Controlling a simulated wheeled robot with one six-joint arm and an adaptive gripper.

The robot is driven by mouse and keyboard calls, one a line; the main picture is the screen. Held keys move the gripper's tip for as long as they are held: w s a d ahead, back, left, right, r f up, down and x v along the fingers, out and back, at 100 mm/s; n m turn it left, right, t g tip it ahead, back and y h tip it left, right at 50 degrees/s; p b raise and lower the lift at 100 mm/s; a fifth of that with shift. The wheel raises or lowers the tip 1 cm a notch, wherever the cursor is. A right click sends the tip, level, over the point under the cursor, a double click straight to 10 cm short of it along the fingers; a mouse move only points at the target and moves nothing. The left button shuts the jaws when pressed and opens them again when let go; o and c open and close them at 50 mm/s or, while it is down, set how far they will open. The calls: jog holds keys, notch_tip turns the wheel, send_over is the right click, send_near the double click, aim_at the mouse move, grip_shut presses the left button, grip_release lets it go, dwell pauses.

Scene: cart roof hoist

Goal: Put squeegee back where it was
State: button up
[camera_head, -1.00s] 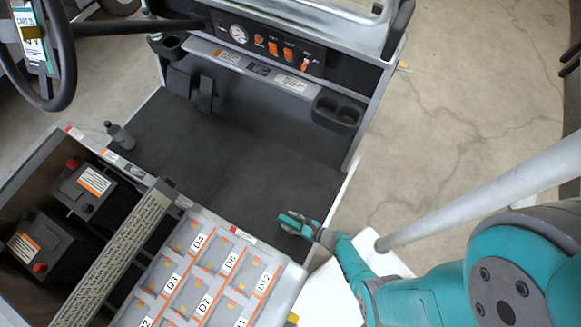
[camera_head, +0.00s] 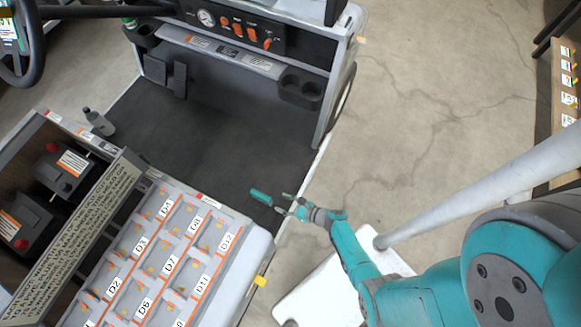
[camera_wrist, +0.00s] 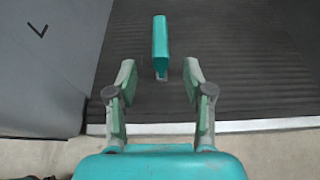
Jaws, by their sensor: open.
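A teal, slim block-like piece (camera_head: 261,197), which looks like the squeegee or its handle, is at the right side of the dark cart floor. In the wrist view the teal piece (camera_wrist: 160,45) stands out end-on just beyond my fingertips, with a small grey part at its lower end. Its far side is hidden, and I cannot tell whether it touches the floor. My gripper (camera_head: 284,204) is open and empty at the cart's right edge, just short of the teal piece. Both fingers show spread apart in the wrist view (camera_wrist: 160,72).
The dark cart floor (camera_head: 210,140) is mostly clear. A labelled drawer tray (camera_head: 258,245) stands at its near side, with batteries (camera_head: 65,170) to the left. A grey bottle (camera_head: 100,122) stands by the left edge. A labelled rack (camera_head: 566,85) is at far right.

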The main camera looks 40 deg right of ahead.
jog(key=shift+s, duration=0.1)
jog(key=s+a+n+g+h, duration=0.1)
jog(key=s+a+n+g, duration=0.35)
jog(key=s, duration=0.75)
jog(key=s+r+n+h, duration=0.3)
jog(key=s+r+n, duration=0.2)
jog(key=s+n, duration=0.3)
jog(key=s+d+r+n+t, duration=0.1)
jog(key=r+n, duration=0.8)
jog(key=r, duration=1.1)
jog(key=s+d+r+n+t+h, duration=0.1)
jog(key=s+r+n+t, duration=0.2)
jog(key=r, duration=1.8)
jog(key=n+t, duration=0.3)
jog(key=n, duration=0.4)
jog(key=shift+s+r, duration=0.3)
jog(key=shift+s, duration=0.05)
